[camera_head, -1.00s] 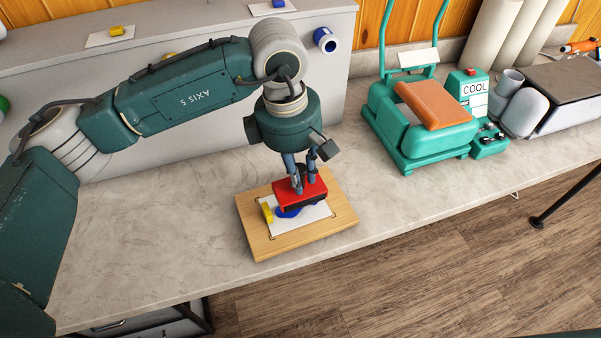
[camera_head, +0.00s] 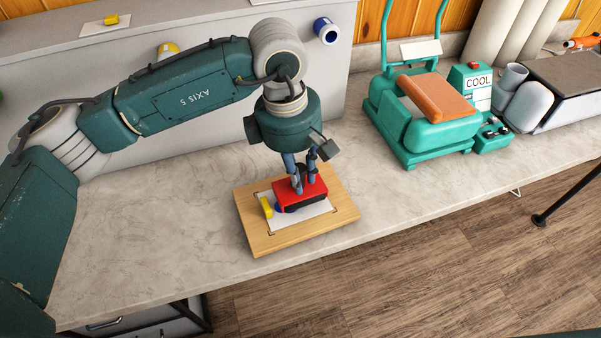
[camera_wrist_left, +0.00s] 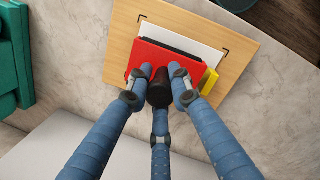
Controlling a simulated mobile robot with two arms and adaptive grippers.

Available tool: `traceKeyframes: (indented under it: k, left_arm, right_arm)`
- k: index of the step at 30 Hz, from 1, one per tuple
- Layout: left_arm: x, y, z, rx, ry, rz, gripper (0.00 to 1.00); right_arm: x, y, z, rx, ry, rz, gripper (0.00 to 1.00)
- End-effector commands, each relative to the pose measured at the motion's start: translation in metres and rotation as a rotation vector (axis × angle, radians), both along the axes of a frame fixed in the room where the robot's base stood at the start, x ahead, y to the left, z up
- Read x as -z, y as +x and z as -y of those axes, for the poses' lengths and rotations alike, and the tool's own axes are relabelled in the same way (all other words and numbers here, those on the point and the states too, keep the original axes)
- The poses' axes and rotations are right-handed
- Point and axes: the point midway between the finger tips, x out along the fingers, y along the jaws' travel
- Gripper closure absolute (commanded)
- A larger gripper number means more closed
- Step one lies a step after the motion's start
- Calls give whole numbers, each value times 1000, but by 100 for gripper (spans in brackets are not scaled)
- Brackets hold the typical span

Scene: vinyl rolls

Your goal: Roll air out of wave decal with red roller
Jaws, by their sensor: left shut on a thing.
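The red roller (camera_head: 314,189) has a red body, a dark roll along its front side and a dark handle (camera_wrist_left: 159,90). My left gripper (camera_head: 300,186) points down and is shut on the handle. It also shows in the left wrist view (camera_wrist_left: 158,95). The roller is over a white sheet (camera_head: 318,211) on a wooden board (camera_head: 262,239). Only a small blue part of the wave decal (camera_head: 279,209) shows beside the roller; the rest is hidden. I cannot tell whether the roll touches the sheet. My right gripper is not in view.
A yellow piece (camera_head: 266,206) lies at the sheet's left edge, close to the roller. A green press (camera_head: 426,130) with an orange pad (camera_head: 438,97) stands to the right. A grey raised ledge (camera_head: 200,60) runs behind. The marble counter (camera_head: 160,220) around the board is mostly clear.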

Motion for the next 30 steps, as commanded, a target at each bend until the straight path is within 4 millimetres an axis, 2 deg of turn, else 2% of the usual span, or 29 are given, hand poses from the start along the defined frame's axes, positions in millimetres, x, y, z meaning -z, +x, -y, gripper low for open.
traceKeyframes:
  k: [13,17,30]
  left_arm:
    - [15,0,0,0,0,1,100]
    - [13,-1,1,1,0,1,100]
    - [15,-21,8,2,0,1,100]
  right_arm:
    - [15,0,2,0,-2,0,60]
    - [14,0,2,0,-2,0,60]
    - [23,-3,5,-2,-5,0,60]
